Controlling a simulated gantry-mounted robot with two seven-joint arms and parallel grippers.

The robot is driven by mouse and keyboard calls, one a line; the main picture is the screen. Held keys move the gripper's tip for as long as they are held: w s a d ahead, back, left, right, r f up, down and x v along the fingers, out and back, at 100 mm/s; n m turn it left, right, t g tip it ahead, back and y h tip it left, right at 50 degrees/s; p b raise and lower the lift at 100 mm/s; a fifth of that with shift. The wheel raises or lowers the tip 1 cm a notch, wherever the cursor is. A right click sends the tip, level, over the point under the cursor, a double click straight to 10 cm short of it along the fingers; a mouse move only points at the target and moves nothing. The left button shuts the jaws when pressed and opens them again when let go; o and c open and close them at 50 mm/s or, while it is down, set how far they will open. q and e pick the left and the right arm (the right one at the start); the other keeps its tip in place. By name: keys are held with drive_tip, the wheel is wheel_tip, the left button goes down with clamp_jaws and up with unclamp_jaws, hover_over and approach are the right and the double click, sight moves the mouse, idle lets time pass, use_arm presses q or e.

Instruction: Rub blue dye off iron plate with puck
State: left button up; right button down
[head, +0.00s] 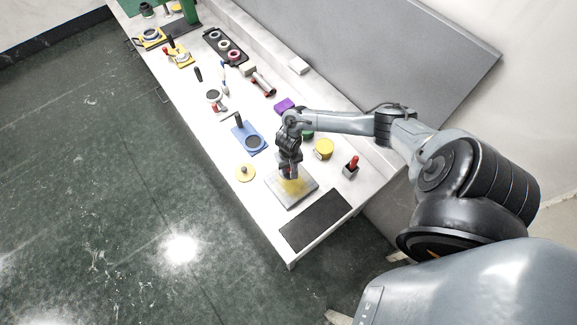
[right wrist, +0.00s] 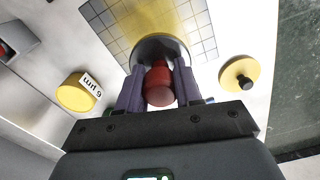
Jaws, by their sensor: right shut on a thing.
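The iron plate (head: 301,197) is a square grey slab near the front end of the bench. In the right wrist view the plate (right wrist: 206,37) shows a grid of lines and a yellow patch across its middle. I see yellow on it, no blue. My right gripper (head: 288,178) is above the plate, pointing down. In the wrist view the right gripper (right wrist: 159,80) is shut on the red knob of a puck (right wrist: 158,46) with a round grey disc. The disc hides part of the plate. I cannot tell whether it touches. My left gripper is not in view.
A yellow disc with a knob (head: 245,173) lies left of the plate. A black mat (head: 315,220) lies in front.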

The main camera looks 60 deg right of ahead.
drive_tip(key=shift+r+p, duration=1.2)
drive_tip(key=shift+r, duration=0.05)
drive_tip(key=shift+w, duration=0.1)
